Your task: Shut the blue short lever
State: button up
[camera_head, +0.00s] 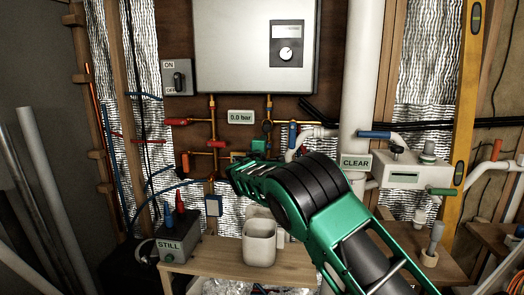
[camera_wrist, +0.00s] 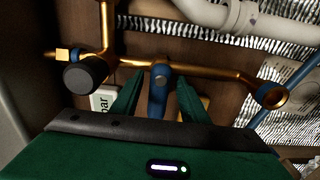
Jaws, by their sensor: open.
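A short blue lever (camera_wrist: 158,92) sits on a brass pipe in the wrist view, with a round grey pivot on its top end. My gripper (camera_wrist: 159,80) is open, with one green finger on each side of the lever. The lever stands between the fingers; I cannot tell whether either finger touches it. In the head view my green gripper and wrist reach to the brass piping below the heater and hide part of it, so this lever is not clearly seen there.
In the wrist view a black round knob (camera_wrist: 85,75) is left of the fingers, and a brass pipe end (camera_wrist: 271,96) is to the right. The head view shows a 0.0 bar label (camera_head: 241,116), red levers (camera_head: 176,122), another blue handle (camera_head: 292,135) and a white container (camera_head: 259,243) below.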

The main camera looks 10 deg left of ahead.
jog(key=s, duration=1)
jog(key=shift+s+a, duration=0.15)
jog(key=shift+s, duration=0.2)
